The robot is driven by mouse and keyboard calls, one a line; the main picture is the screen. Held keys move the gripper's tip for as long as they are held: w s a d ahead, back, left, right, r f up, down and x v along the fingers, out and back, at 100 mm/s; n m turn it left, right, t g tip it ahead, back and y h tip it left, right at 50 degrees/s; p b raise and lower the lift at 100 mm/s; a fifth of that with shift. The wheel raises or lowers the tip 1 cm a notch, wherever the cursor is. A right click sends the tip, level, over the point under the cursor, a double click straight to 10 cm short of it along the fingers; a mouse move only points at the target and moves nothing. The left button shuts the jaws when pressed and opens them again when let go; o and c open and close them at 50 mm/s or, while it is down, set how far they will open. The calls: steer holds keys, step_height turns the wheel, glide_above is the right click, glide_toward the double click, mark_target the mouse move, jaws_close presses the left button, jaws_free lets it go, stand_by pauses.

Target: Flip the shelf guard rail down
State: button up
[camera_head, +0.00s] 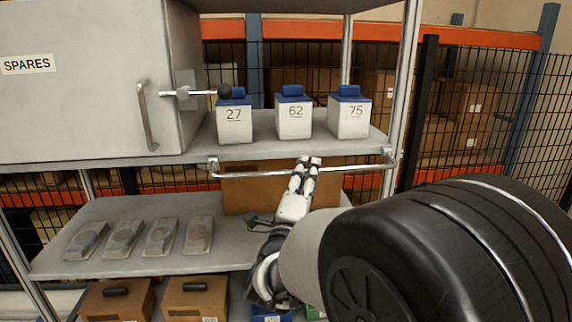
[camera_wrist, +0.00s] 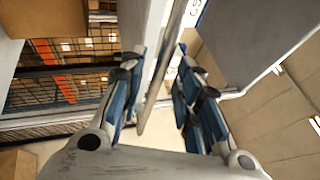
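The guard rail (camera_head: 255,174) is a thin metal bar along the front of the upper shelf (camera_head: 185,157), held by a bracket at each end. In the head view it sits slightly below the shelf's front edge. My gripper (camera_head: 309,161) is at the rail, right of its middle, with its tips reaching just above the bar. In the wrist view a grey bar, apparently the rail (camera_wrist: 163,65), runs between the two fingers of my gripper (camera_wrist: 158,62). The fingers are apart, with gaps beside the bar. Contact cannot be told.
White boxes with blue lids, 27 (camera_head: 234,122), 62 (camera_head: 293,118) and 75 (camera_head: 348,117), stand behind the rail. A SPARES cabinet (camera_head: 80,90) with a projecting lever (camera_head: 190,93) is at left. The lower shelf (camera_head: 120,210) holds several grey parts and a brown carton (camera_head: 245,190).

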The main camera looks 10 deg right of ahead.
steer(key=shift+w+d+r, duration=0.25)
steer(key=shift+w+d, duration=0.05)
steer(key=shift+w, duration=0.3)
steer(key=shift+c, duration=0.5)
jaws_close()
